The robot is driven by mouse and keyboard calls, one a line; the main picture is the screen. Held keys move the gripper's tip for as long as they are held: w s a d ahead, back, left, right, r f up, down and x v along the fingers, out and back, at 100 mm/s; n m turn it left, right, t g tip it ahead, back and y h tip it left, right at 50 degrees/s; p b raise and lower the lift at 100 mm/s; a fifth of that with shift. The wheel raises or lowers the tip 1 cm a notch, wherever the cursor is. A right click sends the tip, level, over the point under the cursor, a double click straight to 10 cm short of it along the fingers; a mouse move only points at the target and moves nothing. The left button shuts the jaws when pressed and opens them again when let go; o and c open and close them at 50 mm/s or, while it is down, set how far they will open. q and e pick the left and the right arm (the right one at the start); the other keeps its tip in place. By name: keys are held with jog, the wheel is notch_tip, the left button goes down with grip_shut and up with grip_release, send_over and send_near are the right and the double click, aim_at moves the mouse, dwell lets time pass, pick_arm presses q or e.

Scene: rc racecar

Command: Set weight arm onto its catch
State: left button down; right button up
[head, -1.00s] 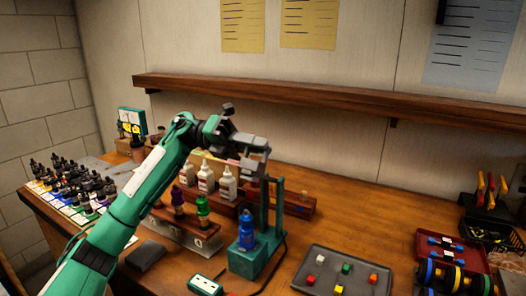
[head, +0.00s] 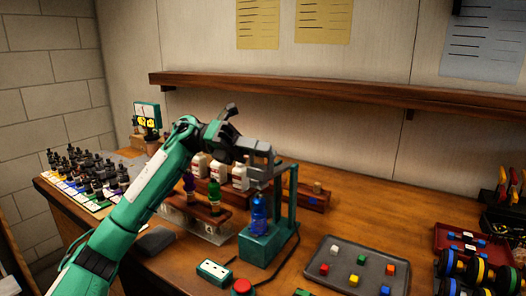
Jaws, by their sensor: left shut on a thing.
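A teal stand (head: 292,205) with a square base and upright post stands at the middle of the bench. A blue bottle (head: 259,213) sits upright on its base. The stand's grey weight arm (head: 262,174) is at the top, over the bottle. My left gripper (head: 262,158) comes in from the left and is shut on the weight arm, at about the height of the post's top. The gripper hides much of the arm. I cannot make out the catch, or whether the arm touches it. My right gripper is not in view.
White bottles (head: 217,172) stand behind my left arm, and purple and green bottles (head: 214,192) in a wooden rack beside it. A grey tray (head: 345,280) with coloured cubes lies right of the stand. A red button (head: 242,286) is in front. A wooden shelf (head: 300,92) runs along the wall.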

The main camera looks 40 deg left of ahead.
pick_arm(q)
jog(key=shift+s+d+f, duration=0.15)
jog(key=shift+d+f, duration=0.05)
jog(key=shift+f, duration=0.2)
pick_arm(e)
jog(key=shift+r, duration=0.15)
pick_arm(q)
jog(key=c, duration=1.5)
grip_release()
jog(key=shift+s, duration=0.1)
jog(key=shift+s+a+r, duration=0.1)
jog(key=shift+s+r, duration=0.05)
jog(key=shift+r, duration=0.05)
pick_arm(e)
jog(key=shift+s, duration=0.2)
pick_arm(q)
jog(key=shift+a, duration=0.15)
jog(key=shift+a, duration=0.3)
jog(key=a, duration=1.3)
jog(key=shift+s+b, duration=0.35)
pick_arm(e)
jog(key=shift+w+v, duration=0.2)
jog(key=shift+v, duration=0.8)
